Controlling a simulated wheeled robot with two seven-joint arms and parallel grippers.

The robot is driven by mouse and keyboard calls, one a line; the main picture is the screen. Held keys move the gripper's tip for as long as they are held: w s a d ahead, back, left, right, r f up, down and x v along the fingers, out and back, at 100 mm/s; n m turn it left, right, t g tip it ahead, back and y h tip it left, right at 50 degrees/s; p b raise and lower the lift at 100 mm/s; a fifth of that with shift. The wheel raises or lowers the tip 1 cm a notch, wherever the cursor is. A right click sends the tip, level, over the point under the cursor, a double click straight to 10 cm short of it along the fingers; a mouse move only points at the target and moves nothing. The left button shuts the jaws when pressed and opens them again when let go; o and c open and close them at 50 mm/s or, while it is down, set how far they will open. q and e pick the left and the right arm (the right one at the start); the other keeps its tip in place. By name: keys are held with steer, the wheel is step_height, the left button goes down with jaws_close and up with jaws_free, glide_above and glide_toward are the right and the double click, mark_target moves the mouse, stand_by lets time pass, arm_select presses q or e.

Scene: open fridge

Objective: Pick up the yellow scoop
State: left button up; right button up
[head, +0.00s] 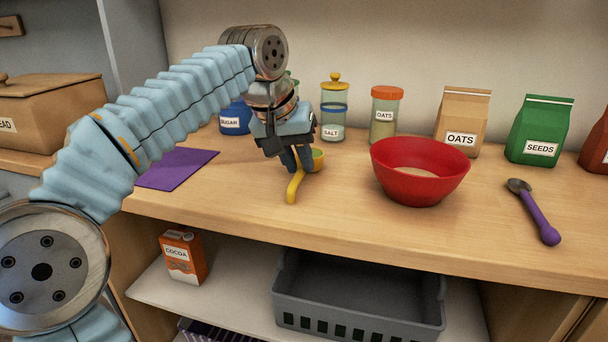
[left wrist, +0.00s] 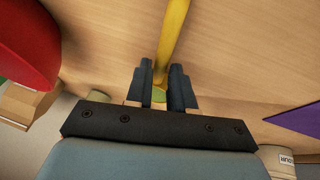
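The yellow scoop (head: 293,189) is at the counter's front middle, its handle pointing toward me and its small bowl, greenish inside, behind the fingers. My left gripper (head: 297,166) reaches down over it, with one finger on each side of the handle. In the left wrist view the handle (left wrist: 174,30) fills the narrow gap between the fingertips (left wrist: 161,68), and the fingers look shut on it. The fingers hide part of the scoop. I cannot tell whether it is clear of the counter. My right gripper is not in view.
A red bowl (head: 419,180) stands right of the scoop, with a purple-handled spoon (head: 536,215) farther right. Jars and bags line the back, including salt (head: 333,115) and oats (head: 384,117). A purple mat (head: 176,168) lies left. A grey crate (head: 358,303) sits on the shelf below.

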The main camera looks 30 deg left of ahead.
arm_select(q)
steer(key=shift+x, duration=0.75)
jaws_close()
steer(key=shift+r, duration=0.1)
steer(key=r, duration=0.2)
steer(key=r+p, duration=0.1)
steer(key=r, duration=0.1)
steer(key=shift+s+a+r, duration=0.1)
steer(key=shift+s+a, duration=0.1)
steer(key=s+a+r+p, duration=0.2)
steer(key=s+a+r, duration=0.5)
steer(key=s, duration=0.4)
steer(key=shift+v, duration=0.9)
steer(key=shift+w, duration=0.15)
